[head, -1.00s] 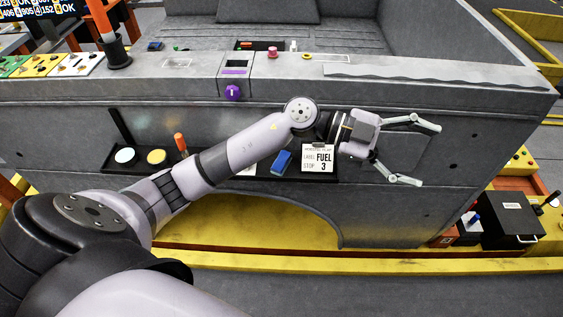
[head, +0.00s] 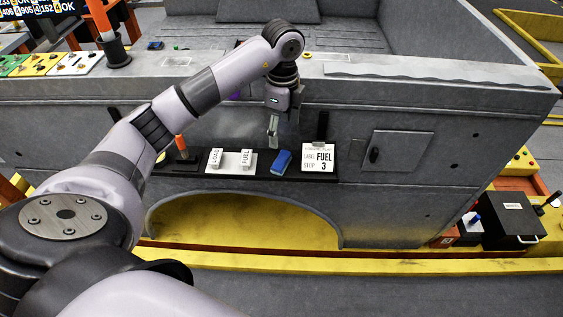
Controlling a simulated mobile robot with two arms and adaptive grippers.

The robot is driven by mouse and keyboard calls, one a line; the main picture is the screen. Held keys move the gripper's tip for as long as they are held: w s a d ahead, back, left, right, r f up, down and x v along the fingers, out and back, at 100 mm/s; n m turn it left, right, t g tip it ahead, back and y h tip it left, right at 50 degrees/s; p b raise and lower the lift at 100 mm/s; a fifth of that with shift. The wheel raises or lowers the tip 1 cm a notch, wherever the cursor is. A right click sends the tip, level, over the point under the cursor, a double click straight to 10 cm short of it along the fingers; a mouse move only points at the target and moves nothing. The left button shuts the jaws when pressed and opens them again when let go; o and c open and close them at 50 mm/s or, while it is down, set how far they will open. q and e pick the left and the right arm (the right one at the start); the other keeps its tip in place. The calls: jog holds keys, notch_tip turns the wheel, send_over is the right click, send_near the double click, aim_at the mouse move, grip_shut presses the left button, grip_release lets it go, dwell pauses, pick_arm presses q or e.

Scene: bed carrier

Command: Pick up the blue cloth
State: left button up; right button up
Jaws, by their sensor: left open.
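The blue cloth (head: 282,161) lies on the dark shelf (head: 262,174) on the side of the grey bed carrier. It sits between a white block marked FUEL and a white sign. My left gripper (head: 272,138) points down just above and slightly left of the cloth. Its fingers are open and hold nothing; part of the gripper is hidden behind its own wrist. My right gripper is not in view.
White blocks marked LOAD (head: 216,158) and FUEL (head: 246,159) stand left of the cloth. The FUEL 3 sign (head: 318,157) stands close on its right. An orange-handled tool (head: 181,146) is further left. The carrier wall (head: 345,120) is behind.

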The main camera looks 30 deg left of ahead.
pick_arm(q)
notch_tip(320, 180, down, 11)
jog(key=shift+f+p, duration=0.1)
jog(key=shift+p, duration=0.2)
jog(key=shift+c, duration=0.4)
jog(key=c, duration=0.7)
notch_tip(320, 180, up, 14)
jog(key=b, duration=0.1)
notch_tip(320, 180, up, 14)
jog(key=p, duration=0.3)
send_over(282, 159)
